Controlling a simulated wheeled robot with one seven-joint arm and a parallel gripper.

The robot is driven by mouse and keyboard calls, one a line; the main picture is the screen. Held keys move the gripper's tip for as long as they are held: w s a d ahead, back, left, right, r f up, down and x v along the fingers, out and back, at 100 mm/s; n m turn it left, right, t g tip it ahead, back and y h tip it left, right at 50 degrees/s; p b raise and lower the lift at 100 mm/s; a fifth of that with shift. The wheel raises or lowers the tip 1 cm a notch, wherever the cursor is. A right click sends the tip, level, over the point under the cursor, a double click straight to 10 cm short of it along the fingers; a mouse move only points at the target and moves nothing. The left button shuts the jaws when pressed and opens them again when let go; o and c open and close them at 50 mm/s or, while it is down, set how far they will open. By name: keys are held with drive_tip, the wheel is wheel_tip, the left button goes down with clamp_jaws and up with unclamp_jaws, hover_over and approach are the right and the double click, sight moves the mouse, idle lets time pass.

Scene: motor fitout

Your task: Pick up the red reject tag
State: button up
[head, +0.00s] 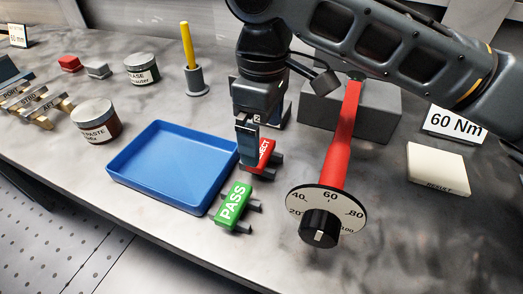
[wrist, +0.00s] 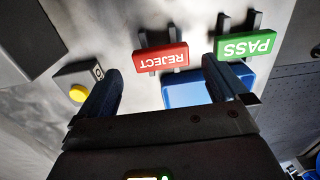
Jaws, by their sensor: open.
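The red reject tag (head: 265,152) sits on small dark supports on the bench, partly hidden behind my gripper (head: 247,150) in the head view. In the wrist view the reject tag (wrist: 160,57) shows whole, with its white lettering upside down. It lies ahead of my open gripper (wrist: 163,70), roughly centred between the two spread fingers. Nothing is held. Whether a finger touches the tag cannot be told.
The green pass tag (head: 232,203) stands close by, near the right finger in the wrist view (wrist: 248,45). A blue tray (head: 130,178) lies left of the tags. A red-handled wrench with a dial (head: 345,130) is close on the right. A yellow button (wrist: 79,94) is near the left finger.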

sight(261, 152)
drive_tip(key=shift+a+f, duration=0.1)
drive_tip(key=shift+f, duration=1.75)
drive_tip(key=shift+c, duration=0.5)
drive_tip(key=c, duration=0.8)
